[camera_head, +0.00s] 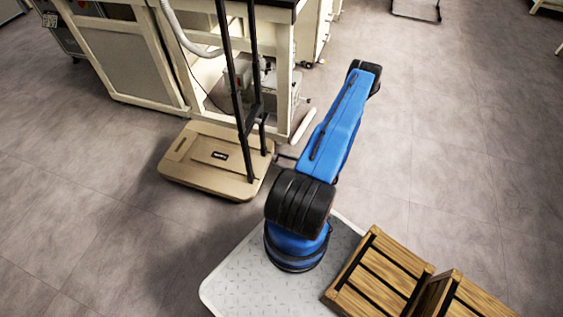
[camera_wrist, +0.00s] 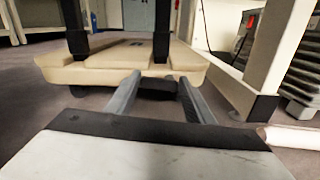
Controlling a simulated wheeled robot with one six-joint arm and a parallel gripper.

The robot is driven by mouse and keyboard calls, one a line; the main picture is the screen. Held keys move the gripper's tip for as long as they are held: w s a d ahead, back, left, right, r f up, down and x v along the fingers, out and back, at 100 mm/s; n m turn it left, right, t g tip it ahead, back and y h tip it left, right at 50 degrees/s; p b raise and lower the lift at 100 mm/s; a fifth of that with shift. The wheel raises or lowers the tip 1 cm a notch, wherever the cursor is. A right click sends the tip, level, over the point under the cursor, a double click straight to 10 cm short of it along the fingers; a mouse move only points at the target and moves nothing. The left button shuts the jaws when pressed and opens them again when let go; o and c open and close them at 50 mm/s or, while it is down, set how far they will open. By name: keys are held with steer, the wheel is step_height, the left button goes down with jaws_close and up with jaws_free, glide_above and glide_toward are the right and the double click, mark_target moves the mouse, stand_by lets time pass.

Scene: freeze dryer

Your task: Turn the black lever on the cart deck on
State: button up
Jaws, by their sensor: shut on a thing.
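The tan cart deck (camera_head: 213,185) lies low on the floor, with black upright handle posts (camera_head: 236,90) rising from it. In the wrist view the near edge of the deck (camera_wrist: 75,74) faces me, and the black lever (camera_wrist: 158,86) sticks out from its middle. My gripper (camera_wrist: 157,82) has a finger on each side of the lever and is shut on it. In the head view my gripper is small beside the deck's right edge, largely hidden by my blue arm, and the lever cannot be made out there.
A cream-framed bench (camera_head: 130,60) stands right behind the cart, and its leg (camera_wrist: 270,60) rises close to the right of my gripper. A pale hose (camera_head: 172,20) hangs at the bench. The floor (camera_head: 440,130) to the right is clear.

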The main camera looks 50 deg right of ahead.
steer(key=m, duration=0.4)
steer(key=shift+w+d+r, duration=0.1)
steer(key=shift+d+r, duration=0.1)
steer(key=shift+r, duration=0.05)
steer(key=m, duration=0.4)
steer(key=shift+w+d+r+m, duration=0.15)
steer(key=shift+d+m, duration=0.2)
steer(key=shift+m, duration=0.05)
steer(key=m, duration=0.4)
steer(key=shift+w+d, duration=0.15)
steer(key=shift+d, duration=0.2)
steer(key=shift+w+d+m, duration=0.1)
steer(key=shift+d+m, duration=0.05)
steer(key=shift+m, duration=0.85)
steer(key=shift+d+m, duration=0.15)
steer(key=shift+m, duration=0.85)
steer(key=o, duration=1.1)
steer(key=shift+c, duration=0.2)
steer(key=shift+d, duration=0.1)
